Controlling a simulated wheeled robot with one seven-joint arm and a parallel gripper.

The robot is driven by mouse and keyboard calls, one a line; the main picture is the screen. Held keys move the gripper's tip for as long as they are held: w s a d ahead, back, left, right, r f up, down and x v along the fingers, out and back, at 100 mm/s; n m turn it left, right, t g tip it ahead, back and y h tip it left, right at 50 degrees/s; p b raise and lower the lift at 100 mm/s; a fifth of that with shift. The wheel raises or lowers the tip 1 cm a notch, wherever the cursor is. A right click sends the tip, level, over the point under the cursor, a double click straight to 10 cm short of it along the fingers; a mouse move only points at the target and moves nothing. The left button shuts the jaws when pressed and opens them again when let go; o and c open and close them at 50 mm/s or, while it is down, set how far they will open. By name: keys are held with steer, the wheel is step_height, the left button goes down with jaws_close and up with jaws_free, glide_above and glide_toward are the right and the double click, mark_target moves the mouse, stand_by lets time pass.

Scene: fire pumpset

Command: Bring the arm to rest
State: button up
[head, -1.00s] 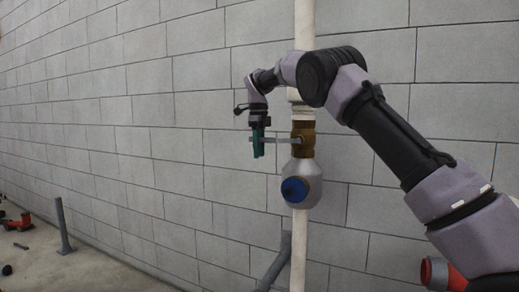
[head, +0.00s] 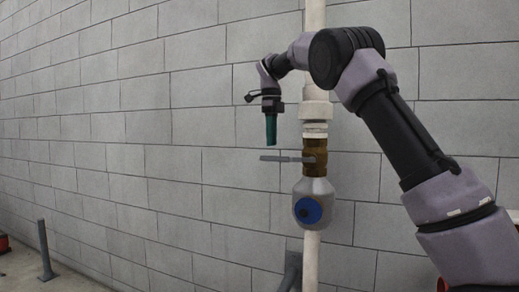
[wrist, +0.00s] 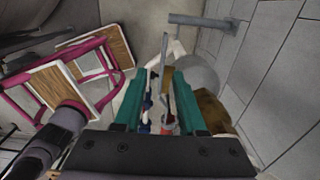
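My gripper (head: 270,130) hangs with its green fingers pointing down, just above the outer end of the grey lever handle (head: 283,158). A gap shows between fingers and handle in the head view. The handle sticks out left from the brass valve (head: 318,158) on the white vertical pipe (head: 313,240). In the wrist view, the two green fingers (wrist: 157,90) stand apart with nothing gripped. The handle (wrist: 164,50) shows beyond the gap between them, and the brass valve (wrist: 211,110) is partly hidden at right.
A grey fitting with a blue round face (head: 308,210) sits below the valve. The block wall (head: 170,170) runs behind the pipe. A grey post (head: 45,250) stands on the floor at left. Pink-framed furniture (wrist: 88,68) shows in the wrist view. Space left of my gripper looks clear.

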steer(key=shift+r, duration=0.2)
stand_by(0.3)
steer(key=s+d+r+n+t+y, duration=0.1)
steer(key=s+d+r+n, duration=0.1)
steer(key=s+d+n, duration=0.35)
steer(key=s+d+r+n+t+y, duration=0.1)
steer(key=s+d+r+n+y, duration=0.15)
steer(key=s+d, duration=0.65)
steer(key=s+d+f+n+t, duration=0.1)
steer(key=s+d+f+n, duration=0.1)
steer(key=s, duration=0.3)
steer(key=s+d+f+n+t+h, duration=0.1)
steer(key=s+d+f+n+t, duration=0.1)
steer(key=s+d+f+n, duration=0.1)
steer(key=s+d+f+n+t, duration=0.2)
steer(key=s+f+n, duration=0.3)
steer(key=s, duration=0.4)
steer(key=shift+s+d+f, duration=0.25)
steer(key=shift+d, duration=0.15)
